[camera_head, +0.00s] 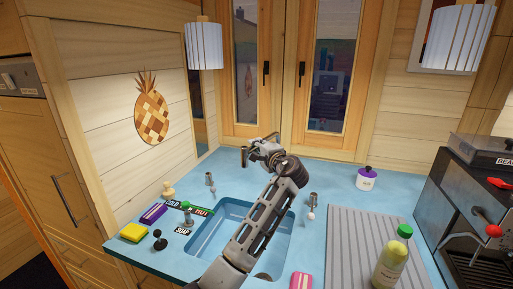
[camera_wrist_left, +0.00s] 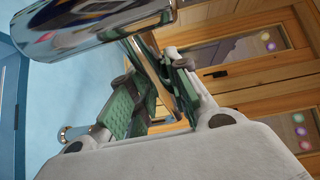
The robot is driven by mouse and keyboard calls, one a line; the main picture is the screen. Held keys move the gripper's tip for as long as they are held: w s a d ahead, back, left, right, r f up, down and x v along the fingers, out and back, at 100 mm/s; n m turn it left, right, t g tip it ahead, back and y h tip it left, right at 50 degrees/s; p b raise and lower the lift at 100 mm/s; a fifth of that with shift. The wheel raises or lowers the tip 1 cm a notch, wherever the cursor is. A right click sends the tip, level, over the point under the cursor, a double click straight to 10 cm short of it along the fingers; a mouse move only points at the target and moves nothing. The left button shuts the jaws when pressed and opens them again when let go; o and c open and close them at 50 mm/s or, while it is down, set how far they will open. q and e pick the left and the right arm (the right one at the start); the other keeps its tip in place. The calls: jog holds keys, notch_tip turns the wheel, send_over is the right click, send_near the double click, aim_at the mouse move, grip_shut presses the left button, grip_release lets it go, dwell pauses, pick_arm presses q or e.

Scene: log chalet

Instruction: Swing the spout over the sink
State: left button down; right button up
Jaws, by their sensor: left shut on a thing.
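The blue sink basin (camera_head: 212,238) is set in the light blue counter, with my left arm crossing over it. My left gripper (camera_head: 258,150) is beyond the sink's back edge, near the windows. In the left wrist view the gripper (camera_wrist_left: 155,85) has its green-padded fingers closed around a thin metal bar, which looks like the spout (camera_wrist_left: 145,58). A large chrome cylinder (camera_wrist_left: 95,25) is close to the wrist camera, at the top left. The gripper and arm hide most of the spout in the head view. My right gripper is not in view.
Small metal fittings stand left (camera_head: 210,179) and right (camera_head: 312,202) of the sink. A yellow sponge (camera_head: 133,232) lies at the left. A bottle (camera_head: 390,265) stands on the ribbed drainboard (camera_head: 345,235). A white pot (camera_head: 366,180) and coffee machine (camera_head: 470,215) are at the right.

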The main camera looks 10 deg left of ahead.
pick_arm(q)
jog(key=shift+f, duration=0.1)
jog(key=c, duration=1.4)
grip_release()
jog(key=shift+o, duration=0.4)
jog(key=shift+s+d, duration=0.35)
jog(key=v, duration=1.1)
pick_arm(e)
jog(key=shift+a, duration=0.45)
pick_arm(q)
jog(key=shift+s+f, duration=0.1)
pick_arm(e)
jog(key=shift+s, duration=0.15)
